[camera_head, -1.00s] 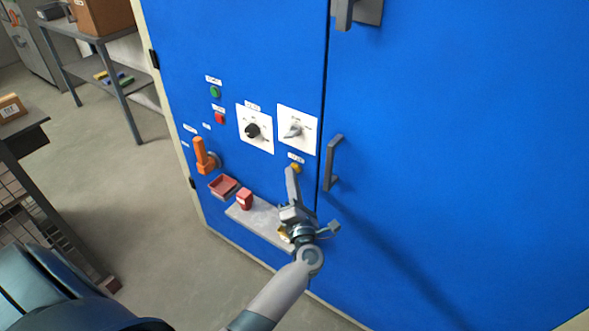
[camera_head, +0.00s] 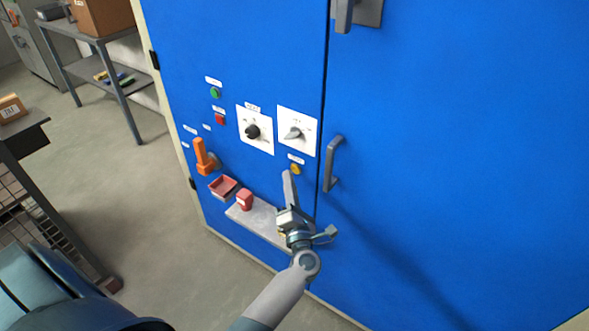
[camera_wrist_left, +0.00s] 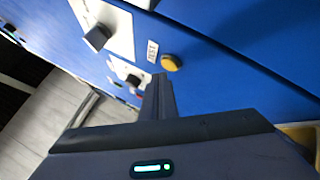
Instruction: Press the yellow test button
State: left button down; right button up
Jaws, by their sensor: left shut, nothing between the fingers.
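The yellow test button (camera_head: 295,169) is a small round knob on the blue cabinet front, below the right-hand selector dial, with a white label above it. It also shows in the left wrist view (camera_wrist_left: 172,62), beside a label reading TEST. My left gripper (camera_head: 287,174) is shut and empty. Its fingertips are just left of and slightly below the button in the head view. In the left wrist view the closed fingers (camera_wrist_left: 158,84) point at the panel, left of and below the button. A small gap shows between them and the button. My right gripper is not in view.
Two dials on white plates (camera_head: 255,130) (camera_head: 297,131), a green button (camera_head: 215,92), a red button (camera_head: 220,118) and an orange lever (camera_head: 205,157) are on the panel. A door handle (camera_head: 333,163) is to the right. A shelf (camera_head: 262,219) holding a red block juts out below.

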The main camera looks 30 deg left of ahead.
pick_arm(q)
jog(key=shift+s, duration=0.1)
dwell(0.3)
jog(key=shift+s+a+p, duration=0.15)
jog(key=shift+s+p, duration=0.15)
jog(key=shift+s, duration=0.95)
jog(key=shift+s+a+p, duration=0.1)
jog(key=shift+s+p, duration=0.2)
jog(key=shift+s, duration=0.9)
